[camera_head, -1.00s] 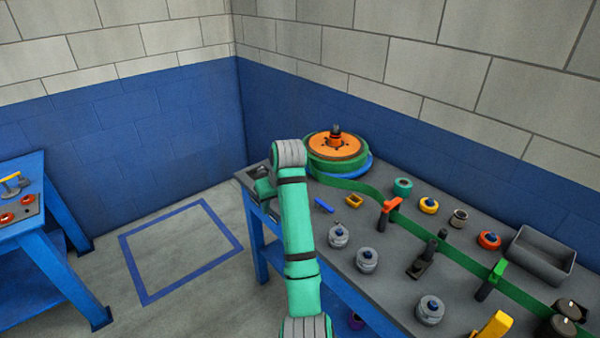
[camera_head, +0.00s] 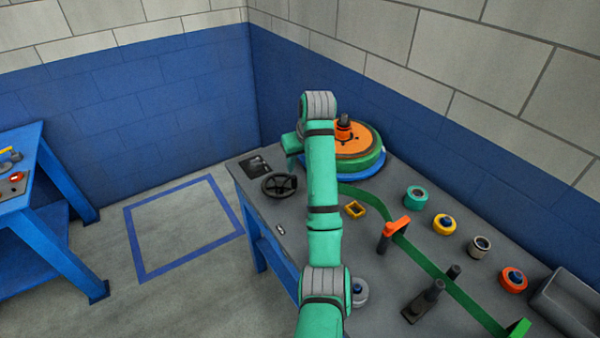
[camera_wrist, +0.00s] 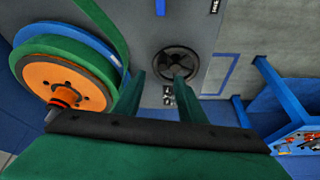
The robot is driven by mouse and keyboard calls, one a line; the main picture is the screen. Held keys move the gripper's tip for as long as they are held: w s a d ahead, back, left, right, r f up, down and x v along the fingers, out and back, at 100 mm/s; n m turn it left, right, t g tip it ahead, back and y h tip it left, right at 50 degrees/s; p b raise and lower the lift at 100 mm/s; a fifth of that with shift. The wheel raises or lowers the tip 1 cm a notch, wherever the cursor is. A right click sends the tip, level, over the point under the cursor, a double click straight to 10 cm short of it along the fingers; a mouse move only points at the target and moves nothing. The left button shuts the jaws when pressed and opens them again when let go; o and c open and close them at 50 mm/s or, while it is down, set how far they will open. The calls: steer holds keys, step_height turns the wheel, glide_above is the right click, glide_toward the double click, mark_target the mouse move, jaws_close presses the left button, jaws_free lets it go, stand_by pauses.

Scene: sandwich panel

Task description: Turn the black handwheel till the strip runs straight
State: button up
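In the wrist view the handwheel (camera_wrist: 175,63) shows just beyond and between my gripper's fingertips (camera_wrist: 160,78). My gripper is open, its two green fingers apart with nothing between them, and it looks clear of the wheel. The green strip (camera_head: 435,265) leaves the coil on the orange-topped reel (camera_head: 362,143), curves, and passes the orange-topped guide (camera_head: 397,227).
A dark plate (camera_head: 255,166) lies beside the wheel. A yellow square piece (camera_head: 354,209), a teal ring (camera_head: 416,197), an orange ring (camera_head: 513,278) and a black post fixture (camera_head: 425,300) stand along the strip. A grey bin (camera_head: 570,305) is at the right. A blue table (camera_head: 50,215) stands at the left.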

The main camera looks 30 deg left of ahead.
mark_target(294, 177)
steer(key=x, duration=0.9)
steer(key=shift+s+a+f, duration=0.25)
steer(key=shift+a+f, duration=0.05)
steer(key=shift+a, duration=0.15)
steer(key=shift+w+d+f, duration=0.2)
steer(key=shift+d, duration=0.05)
steer(key=shift+s+a, duration=0.1)
jaws_close()
